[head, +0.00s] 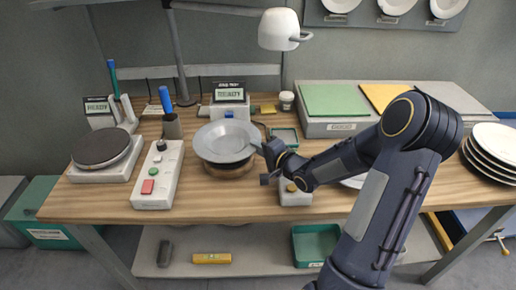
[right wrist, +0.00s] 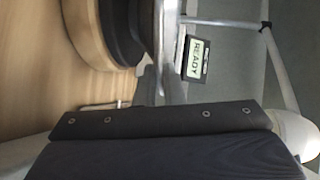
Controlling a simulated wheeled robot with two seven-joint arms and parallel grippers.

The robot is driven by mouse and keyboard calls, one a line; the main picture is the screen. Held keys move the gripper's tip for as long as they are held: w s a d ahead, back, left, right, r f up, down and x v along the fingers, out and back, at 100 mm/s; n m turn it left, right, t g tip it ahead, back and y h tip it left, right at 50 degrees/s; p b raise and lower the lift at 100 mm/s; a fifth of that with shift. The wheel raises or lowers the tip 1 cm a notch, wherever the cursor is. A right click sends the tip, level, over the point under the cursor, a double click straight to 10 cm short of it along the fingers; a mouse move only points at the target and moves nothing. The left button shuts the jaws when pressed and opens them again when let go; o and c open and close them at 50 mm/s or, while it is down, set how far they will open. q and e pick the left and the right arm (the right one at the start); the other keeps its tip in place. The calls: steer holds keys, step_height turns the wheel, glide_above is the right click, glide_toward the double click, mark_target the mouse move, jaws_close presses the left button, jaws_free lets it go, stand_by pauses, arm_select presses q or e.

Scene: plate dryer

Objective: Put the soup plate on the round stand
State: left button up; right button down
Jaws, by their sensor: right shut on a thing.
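The soup plate (head: 225,141) is grey and shallow, and sits level at the middle of the wooden bench in the head view. The round stand (head: 229,171) is directly under it, mostly hidden, with only its brown wooden front edge showing. In the right wrist view the stand (right wrist: 88,32) shows its wooden side and dark top, close to the plate (right wrist: 166,40), seen edge-on. I cannot tell whether plate and stand touch. My right gripper (head: 263,158) is shut on the plate's right rim. My left gripper is not in view.
A white button box (head: 159,172) and a dark round disc (head: 102,148) on a white base stand left. A display (head: 230,93) and lamp (head: 279,30) are behind. Stacked plates (head: 493,150) stand far right. Another white plate (head: 354,182) is partly behind my right arm.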

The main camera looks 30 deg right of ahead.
steer(key=shift+r, duration=0.1)
steer(key=c, duration=2)
jaws_free()
steer(key=o, duration=0.5)
steer(key=shift+c, duration=0.2)
